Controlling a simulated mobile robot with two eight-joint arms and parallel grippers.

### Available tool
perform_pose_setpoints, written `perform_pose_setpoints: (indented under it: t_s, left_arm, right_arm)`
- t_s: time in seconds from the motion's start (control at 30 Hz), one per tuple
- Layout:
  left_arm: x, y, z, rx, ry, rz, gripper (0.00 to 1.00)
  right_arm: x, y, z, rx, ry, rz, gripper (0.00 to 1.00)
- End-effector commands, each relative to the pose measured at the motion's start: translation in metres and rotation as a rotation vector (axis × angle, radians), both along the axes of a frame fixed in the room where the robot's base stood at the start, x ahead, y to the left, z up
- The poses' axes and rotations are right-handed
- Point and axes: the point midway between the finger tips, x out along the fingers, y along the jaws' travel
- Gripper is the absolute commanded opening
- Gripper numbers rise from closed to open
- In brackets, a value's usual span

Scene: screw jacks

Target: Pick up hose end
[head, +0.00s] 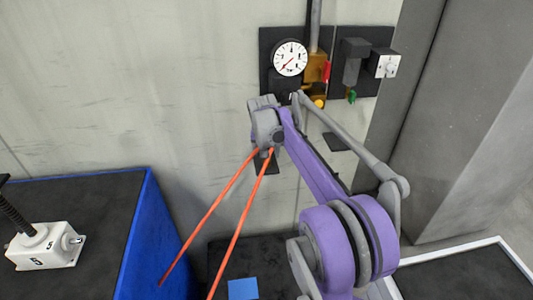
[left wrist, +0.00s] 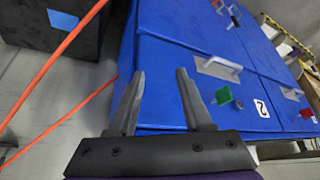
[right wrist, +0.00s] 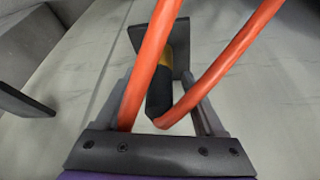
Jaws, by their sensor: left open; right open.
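An orange hose (head: 240,221) hangs in two strands below my right gripper in the head view. The right wrist view shows the hose end (right wrist: 158,100), a black piece with a yellow band, in front of a dark wall bracket (right wrist: 184,42). My right gripper (right wrist: 160,85) is open, with the hose end between its fingers and no clear contact. Orange strands (right wrist: 238,57) cross in front and partly hide the hose end and left finger. My left gripper (left wrist: 160,78) is open and empty, pointing at a blue cabinet (left wrist: 172,45); it is outside the head view.
A pressure gauge (head: 290,58) with a brass valve (head: 315,68) and a black box with a switch (head: 384,64) are on the wall above my right gripper. A grey pillar (head: 470,120) stands right. A screw jack (head: 46,246) sits on the blue-sided cabinet at left.

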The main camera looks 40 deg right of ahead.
Motion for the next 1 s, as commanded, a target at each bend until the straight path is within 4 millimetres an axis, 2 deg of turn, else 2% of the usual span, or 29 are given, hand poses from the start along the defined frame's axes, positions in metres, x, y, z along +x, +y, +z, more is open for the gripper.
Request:
perform_pose_setpoints:
  t_s: [0.17, 0.57, 1.0]
  left_arm:
    - [0.0000, 0.0000, 0.0000, 0.000, 0.000, 0.000, 0.50]
    - [0.0000, 0.0000, 0.0000, 0.000, 0.000, 0.000, 0.50]
    - [0.0000, 0.0000, 0.0000, 0.000, 0.000, 0.000, 0.50]
  right_arm:
    - [0.0000, 0.0000, 0.0001, 0.000, 0.000, 0.000, 0.71]
    - [-0.0001, 0.0002, 0.0003, 0.000, 0.000, 0.000, 0.00]
    - [-0.0001, 0.0002, 0.0023, 0.000, 0.000, 0.000, 0.00]
